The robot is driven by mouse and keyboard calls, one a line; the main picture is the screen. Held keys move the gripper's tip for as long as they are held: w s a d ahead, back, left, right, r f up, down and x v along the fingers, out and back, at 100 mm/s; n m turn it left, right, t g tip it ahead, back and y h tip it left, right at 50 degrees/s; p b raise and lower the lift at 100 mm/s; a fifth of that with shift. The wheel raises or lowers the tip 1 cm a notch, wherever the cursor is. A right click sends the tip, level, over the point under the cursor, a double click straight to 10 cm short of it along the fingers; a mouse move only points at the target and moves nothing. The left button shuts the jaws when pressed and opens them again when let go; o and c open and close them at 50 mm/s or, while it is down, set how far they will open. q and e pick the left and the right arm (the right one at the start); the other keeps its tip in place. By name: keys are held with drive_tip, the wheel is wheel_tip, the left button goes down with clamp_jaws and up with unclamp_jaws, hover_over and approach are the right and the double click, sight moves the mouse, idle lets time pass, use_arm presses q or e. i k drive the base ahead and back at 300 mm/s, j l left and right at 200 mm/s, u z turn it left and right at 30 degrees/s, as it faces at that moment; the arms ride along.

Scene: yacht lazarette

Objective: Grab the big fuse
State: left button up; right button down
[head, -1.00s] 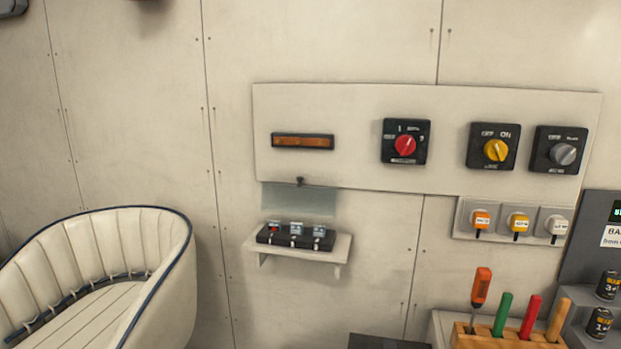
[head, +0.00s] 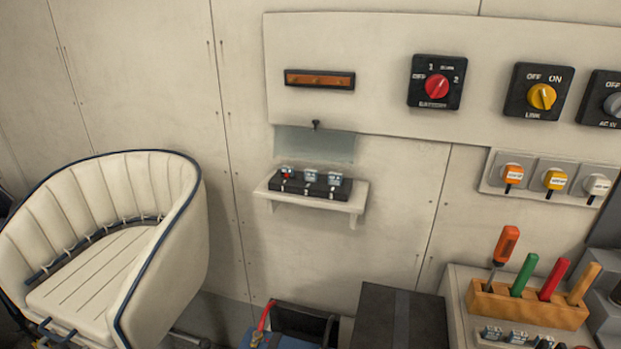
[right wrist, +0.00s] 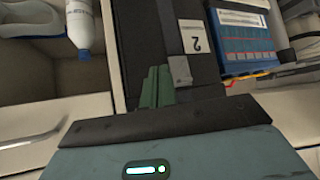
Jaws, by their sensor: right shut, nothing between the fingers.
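In the head view a black fuse block (head: 311,186) with three clear-topped fuses (head: 310,175) sits on a small white wall shelf (head: 330,203). The leftmost has some red on it. A translucent panel (head: 312,146) is on the wall above them. More small fuse-like parts (head: 518,337) lie at the bottom edge, on the bench at right. I cannot tell which one is the big fuse. My right gripper (right wrist: 157,86) shows in the right wrist view, green fingers together and empty, over a black box. My left gripper is in no view.
A cream seat (head: 110,240) stands at left. A wooden rack (head: 525,303) of coloured-handled tools stands at right, under plugs and rotary switches. A black box (head: 400,318) is low in the middle. The right wrist view shows a white bottle (right wrist: 80,25) and a blue battery (right wrist: 240,38).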

sight(286, 172)
drive_tip(key=l+z, duration=0.25)
drive_tip(key=l, duration=0.55)
drive_tip(key=i+l+z, duration=0.1)
drive_tip(key=l+z, duration=0.15)
drive_tip(key=l, duration=0.5)
